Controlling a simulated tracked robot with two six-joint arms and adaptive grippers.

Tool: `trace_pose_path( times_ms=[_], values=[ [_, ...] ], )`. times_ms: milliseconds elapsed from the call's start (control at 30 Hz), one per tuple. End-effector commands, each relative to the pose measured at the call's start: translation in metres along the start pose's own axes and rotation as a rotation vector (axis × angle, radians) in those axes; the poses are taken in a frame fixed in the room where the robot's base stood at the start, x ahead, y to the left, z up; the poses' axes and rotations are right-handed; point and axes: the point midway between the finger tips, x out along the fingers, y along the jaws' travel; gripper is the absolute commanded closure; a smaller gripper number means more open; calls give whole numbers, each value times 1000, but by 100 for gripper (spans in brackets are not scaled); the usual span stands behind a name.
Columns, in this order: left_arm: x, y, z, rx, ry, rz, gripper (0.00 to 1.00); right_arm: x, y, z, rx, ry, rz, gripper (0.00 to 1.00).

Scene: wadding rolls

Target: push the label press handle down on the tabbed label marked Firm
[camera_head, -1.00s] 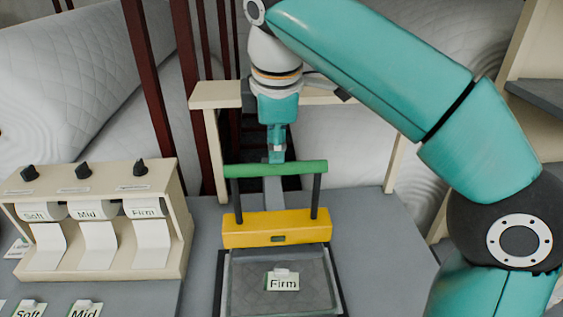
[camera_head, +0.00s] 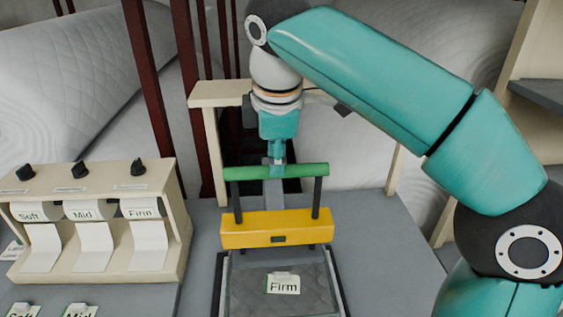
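The label press stands in the middle, with a green handle bar (camera_head: 245,173) on two dark posts above a yellow block (camera_head: 248,230). The yellow block sits above and behind the press bed (camera_head: 250,268). The tabbed label marked Firm (camera_head: 283,285) lies on a grey quilted piece on that bed, in front of the block. My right gripper (camera_head: 277,160) points down at the middle of the green bar, its narrow fingertips together. Its tips are at or just behind the bar; contact is not clear. My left gripper is out of view.
A cream dispenser (camera_head: 180,215) with Soft, Mid and Firm strips and black knobs stands at the left. Labels Soft (camera_head: 22,311) and Mid (camera_head: 80,312) lie in front of it. Dark red posts (camera_head: 147,80) and white quilted rolls are behind. Grey table right of the press is clear.

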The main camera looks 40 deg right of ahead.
Motion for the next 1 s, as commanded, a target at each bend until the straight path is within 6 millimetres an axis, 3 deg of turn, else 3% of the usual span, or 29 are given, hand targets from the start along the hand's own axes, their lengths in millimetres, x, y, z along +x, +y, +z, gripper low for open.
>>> trace_pose_path(
  times_ms=[1000],
  values=[
    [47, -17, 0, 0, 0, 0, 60, 63, -19, 0, -1, -1, -1, 73]
  ],
)
